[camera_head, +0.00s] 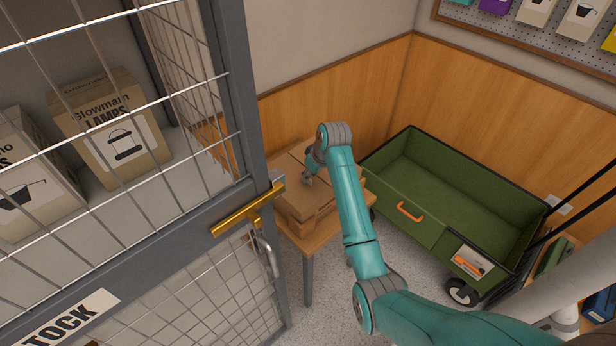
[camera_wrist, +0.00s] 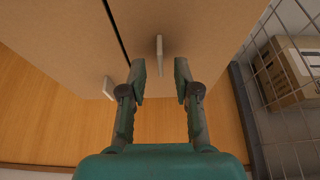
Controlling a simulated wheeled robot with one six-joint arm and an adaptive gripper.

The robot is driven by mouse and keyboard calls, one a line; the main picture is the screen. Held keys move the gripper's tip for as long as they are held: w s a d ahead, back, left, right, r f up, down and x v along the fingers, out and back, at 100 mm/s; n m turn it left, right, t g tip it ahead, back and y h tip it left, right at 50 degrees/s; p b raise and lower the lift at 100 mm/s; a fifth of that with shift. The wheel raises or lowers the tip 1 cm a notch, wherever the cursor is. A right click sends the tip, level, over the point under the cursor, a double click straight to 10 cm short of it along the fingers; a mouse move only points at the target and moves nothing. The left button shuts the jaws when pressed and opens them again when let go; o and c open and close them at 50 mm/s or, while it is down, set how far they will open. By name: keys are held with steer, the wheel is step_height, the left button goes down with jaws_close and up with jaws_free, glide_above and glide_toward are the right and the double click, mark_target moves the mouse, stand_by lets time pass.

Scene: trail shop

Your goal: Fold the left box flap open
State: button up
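A brown cardboard box (camera_head: 290,205) sits on a small wooden table, with its top flaps lying flat and a seam between them. My gripper (camera_head: 308,180) is low over the box top, and my arm hides part of the box's right side. In the wrist view the box top (camera_wrist: 200,30) fills the upper part, with a dark seam left of centre. A pale upright tab (camera_wrist: 159,56) stands on one flap, in line with the gap between my open fingers (camera_wrist: 161,78). Whether they surround it I cannot tell. A second pale tab (camera_wrist: 109,88) is on the other flap, left of my fingers.
A wire cage door with a yellow latch (camera_head: 248,208) stands at the left, close to the table (camera_head: 308,245). Lamp boxes (camera_head: 110,130) are on a shelf behind it. A green wagon (camera_head: 455,190) stands right of the table. A wood-panelled wall (camera_head: 330,105) is behind.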

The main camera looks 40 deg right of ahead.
mark_target(293, 178)
steer(key=shift+x, duration=1.25)
jaws_close()
